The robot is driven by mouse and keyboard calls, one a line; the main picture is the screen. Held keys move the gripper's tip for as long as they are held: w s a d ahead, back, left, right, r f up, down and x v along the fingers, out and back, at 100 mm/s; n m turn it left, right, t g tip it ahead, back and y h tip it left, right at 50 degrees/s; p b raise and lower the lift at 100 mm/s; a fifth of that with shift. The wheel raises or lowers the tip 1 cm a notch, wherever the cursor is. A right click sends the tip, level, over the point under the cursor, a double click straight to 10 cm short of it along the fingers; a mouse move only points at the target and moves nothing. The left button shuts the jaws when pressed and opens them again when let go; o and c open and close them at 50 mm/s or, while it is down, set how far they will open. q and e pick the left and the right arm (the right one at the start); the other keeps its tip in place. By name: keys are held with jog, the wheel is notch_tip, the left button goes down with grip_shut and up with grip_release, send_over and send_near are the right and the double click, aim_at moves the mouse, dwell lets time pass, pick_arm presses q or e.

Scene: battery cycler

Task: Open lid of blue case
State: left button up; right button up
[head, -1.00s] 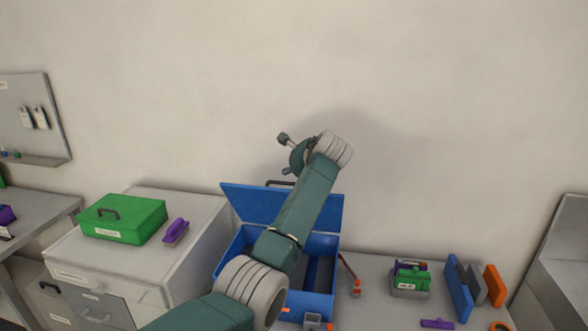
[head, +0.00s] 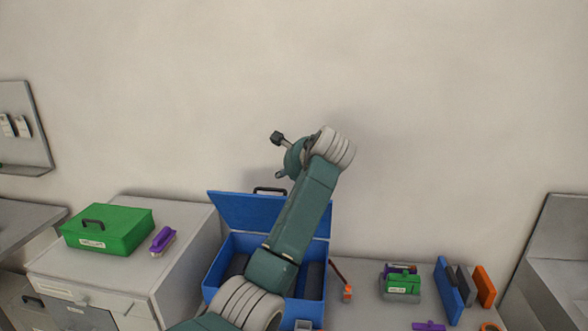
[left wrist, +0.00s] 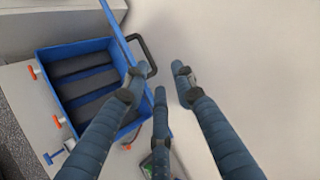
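The blue case (head: 212,281) stands on the worktop with its lid (head: 240,212) raised and tilted back. A black handle (head: 270,190) shows at the lid's top edge. My left arm crosses in front of the case and hides part of its inside and lid. My left gripper (head: 281,155) is above the lid, apart from it and empty. In the left wrist view its three fingers (left wrist: 160,80) are spread. There the handle (left wrist: 151,52) shows close to the left finger's tip; I cannot tell whether they touch. The open case (left wrist: 84,83) has dark strips inside. My right gripper is in neither view.
A green box (head: 125,233) and a purple tool (head: 162,240) sit on the cabinet at left. An orange-ended tool (head: 347,292), a small green case (head: 402,284) and upright blue and orange panels (head: 448,290) stand right of the case. A bare wall is behind.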

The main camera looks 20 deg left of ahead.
pick_arm(q)
jog(key=v, duration=0.6)
jog(key=shift+f, duration=0.1)
